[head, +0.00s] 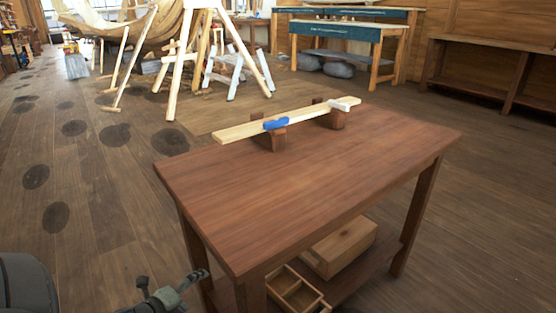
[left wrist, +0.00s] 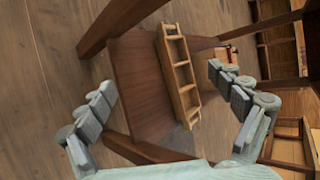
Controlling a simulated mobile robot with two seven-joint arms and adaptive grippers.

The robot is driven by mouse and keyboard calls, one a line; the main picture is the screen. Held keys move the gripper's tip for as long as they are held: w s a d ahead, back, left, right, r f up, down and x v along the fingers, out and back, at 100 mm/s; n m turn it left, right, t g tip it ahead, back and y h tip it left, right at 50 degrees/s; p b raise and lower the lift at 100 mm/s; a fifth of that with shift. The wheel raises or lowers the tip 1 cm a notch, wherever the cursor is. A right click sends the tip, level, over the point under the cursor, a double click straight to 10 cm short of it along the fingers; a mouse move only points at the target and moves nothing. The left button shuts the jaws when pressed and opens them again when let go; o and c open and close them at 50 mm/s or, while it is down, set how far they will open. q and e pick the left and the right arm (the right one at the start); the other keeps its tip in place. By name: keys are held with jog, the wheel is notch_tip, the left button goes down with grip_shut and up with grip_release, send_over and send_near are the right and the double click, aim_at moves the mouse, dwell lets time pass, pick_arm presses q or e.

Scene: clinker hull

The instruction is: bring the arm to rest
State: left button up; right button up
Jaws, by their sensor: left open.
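My left gripper (head: 172,290) is low at the left front of the wooden table (head: 330,180), beside its left leg and apart from the top. In the left wrist view the left gripper (left wrist: 168,95) is open, its two fingers wide apart with nothing between them. Past the fingers, that view shows the table's lower shelf (left wrist: 137,85) and a divided wooden tray (left wrist: 179,75). My right gripper is in neither view.
A plank (head: 240,130) with a blue item (head: 276,123) and a white item (head: 344,104) rests on two wooden blocks on the table. A wooden box (head: 340,246) sits on the lower shelf. Trestles (head: 190,70) and workbenches (head: 345,38) stand behind. Floor left of the table is open.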

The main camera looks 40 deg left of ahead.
pick_arm(q)
jog(key=s+d+r+n+g+y, duration=0.1)
jog(key=s+d+r+n+g, duration=0.15)
jog(key=d+r+n, duration=0.4)
jog(key=s+d+r+n+g+y, duration=0.1)
jog(key=d+r+n+g, duration=0.35)
jog(key=d+n, duration=0.35)
jog(key=s+d+f+n+h, duration=0.2)
jog(key=d+f+n+h, duration=0.1)
jog(key=d, duration=0.7)
notch_tip(320, 180, down, 8)
jog(key=w+p, duration=0.1)
jog(key=p, duration=0.2)
jog(key=shift+a+r+g, duration=0.15)
jog(key=shift+r+g, duration=0.05)
jog(key=shift+g, duration=0.2)
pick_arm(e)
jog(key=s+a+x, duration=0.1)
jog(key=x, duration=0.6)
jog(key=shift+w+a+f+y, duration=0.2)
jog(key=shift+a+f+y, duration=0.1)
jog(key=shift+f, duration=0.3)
